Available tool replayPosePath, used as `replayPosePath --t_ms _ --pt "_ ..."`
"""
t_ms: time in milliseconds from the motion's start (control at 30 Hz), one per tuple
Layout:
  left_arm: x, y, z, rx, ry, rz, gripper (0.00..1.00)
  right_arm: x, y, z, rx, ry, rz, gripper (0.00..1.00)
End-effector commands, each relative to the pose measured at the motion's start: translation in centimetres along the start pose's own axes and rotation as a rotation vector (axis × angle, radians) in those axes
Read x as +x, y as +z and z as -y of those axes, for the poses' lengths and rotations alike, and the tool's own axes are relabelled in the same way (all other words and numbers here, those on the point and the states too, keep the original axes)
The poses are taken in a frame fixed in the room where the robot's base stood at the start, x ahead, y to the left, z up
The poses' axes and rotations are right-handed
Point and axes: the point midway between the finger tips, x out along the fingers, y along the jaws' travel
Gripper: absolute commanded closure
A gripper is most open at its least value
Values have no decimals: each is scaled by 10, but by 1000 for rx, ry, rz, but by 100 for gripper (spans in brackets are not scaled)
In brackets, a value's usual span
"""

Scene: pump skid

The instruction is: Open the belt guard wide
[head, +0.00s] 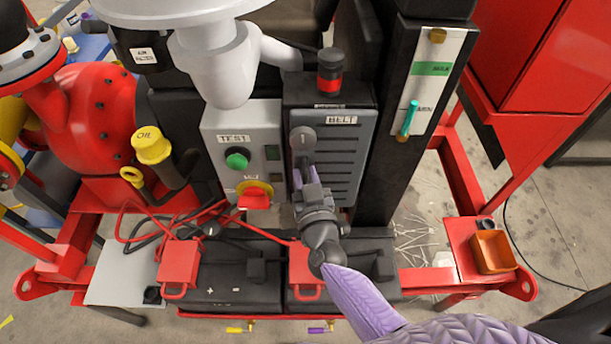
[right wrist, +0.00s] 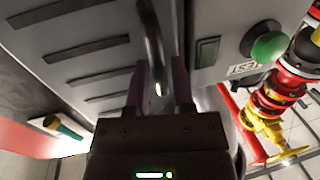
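The belt guard (head: 345,165) is a grey slotted panel under a BELT label in the head view. It looks shut, lying flat against its dark housing. It also fills the upper left of the right wrist view (right wrist: 75,35). Its dark handle (head: 302,138) stands at the guard's left edge. My right gripper (head: 303,174) is at that handle, with purple fingers pointing at the guard. In the right wrist view the fingers (right wrist: 162,80) are apart, with the curved handle (right wrist: 151,35) between them, closer to the left finger. Contact cannot be told. My left gripper is not in view.
Left of the guard is a TEST panel with a green button (head: 237,159) and red-yellow switch (head: 255,194). A red-black beacon (head: 329,72) stands above. A black post (head: 392,150) with a teal-handled gauge plate (head: 430,85) is on the right. Black batteries (head: 235,275) lie below.

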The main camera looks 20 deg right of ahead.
Motion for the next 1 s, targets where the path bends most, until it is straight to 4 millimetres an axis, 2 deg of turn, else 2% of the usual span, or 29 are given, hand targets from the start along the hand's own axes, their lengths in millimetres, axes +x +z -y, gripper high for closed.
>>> replayPosePath --t_ms 200,333,1000 --pt "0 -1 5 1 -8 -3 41 0 0 0 0 0 0 72" --pt "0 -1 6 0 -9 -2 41 0 0 0 0 0 0 100" --pt "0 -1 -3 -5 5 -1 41 0 0 0 0 0 1 100"
